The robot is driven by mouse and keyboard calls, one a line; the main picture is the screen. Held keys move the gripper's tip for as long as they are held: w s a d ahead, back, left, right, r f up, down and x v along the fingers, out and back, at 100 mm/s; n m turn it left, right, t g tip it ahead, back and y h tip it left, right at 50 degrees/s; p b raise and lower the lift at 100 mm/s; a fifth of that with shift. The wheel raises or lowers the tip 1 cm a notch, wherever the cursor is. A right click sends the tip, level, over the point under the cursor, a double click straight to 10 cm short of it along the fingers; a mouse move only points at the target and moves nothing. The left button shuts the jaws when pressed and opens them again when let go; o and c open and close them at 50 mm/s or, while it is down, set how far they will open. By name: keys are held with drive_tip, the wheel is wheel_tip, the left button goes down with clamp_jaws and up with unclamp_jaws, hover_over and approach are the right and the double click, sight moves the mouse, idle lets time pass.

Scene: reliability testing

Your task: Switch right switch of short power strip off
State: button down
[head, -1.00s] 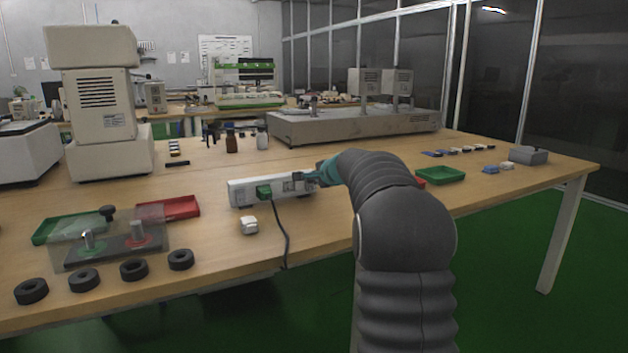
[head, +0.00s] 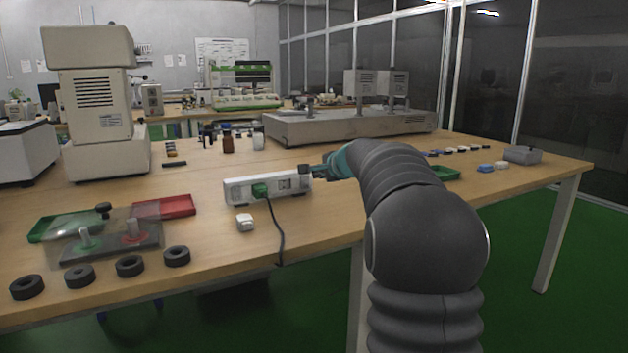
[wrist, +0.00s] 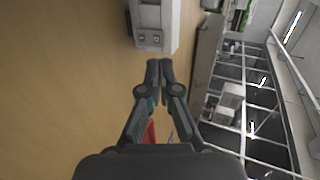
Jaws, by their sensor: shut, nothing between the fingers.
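The short white power strip (head: 240,188) lies on the wooden table with a green plug (head: 260,190) and dark cable at its front. In the wrist view the strip's end (wrist: 153,28) shows at the top, with small dark sockets or switches on it; I cannot tell their positions. My gripper (head: 306,170) is at the strip's right end in the head view. In the wrist view its two fingers (wrist: 160,68) are together and empty, just short of the strip's end. I cannot tell whether the fingertips touch the strip. The right switch is not clearly visible.
A small white block (head: 245,222) lies in front of the strip. A clear-covered switch box (head: 110,238), a red tray (head: 165,206) and black rings (head: 130,266) are at left. A green tray (head: 446,173) is at right. A long grey machine (head: 345,127) stands behind.

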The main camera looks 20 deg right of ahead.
drive_tip(key=r+v, duration=0.1)
drive_tip(key=v, duration=0.6)
drive_tip(key=shift+w+r, duration=0.3)
drive_tip(key=shift+a, duration=0.1)
drive_tip(key=s+a+f+n+g+y, duration=0.1)
drive_tip(key=s+a+f+n+g, duration=0.2)
drive_tip(key=s+a, duration=0.6)
drive_tip(key=s+a+f+n+g+y, duration=0.1)
drive_tip(key=s+a+f+n, duration=0.3)
drive_tip(key=s+a+n, duration=0.35)
drive_tip(key=s+a+f+n+g, duration=0.1)
drive_tip(key=s+a+f+n, duration=0.1)
drive_tip(key=s+f, duration=0.2)
drive_tip(key=s+a+f+n+g+h, duration=0.1)
drive_tip(key=s+f, duration=0.4)
drive_tip(key=s, duration=0.6)
drive_tip(key=s+a+f+n+g+h, duration=0.1)
drive_tip(key=s+a+f+n, duration=0.2)
drive_tip(key=s, duration=0.5)
wheel_tip(320, 180, down, 2)
drive_tip(key=shift+f+n, duration=0.2)
drive_tip(key=shift+n, duration=0.35)
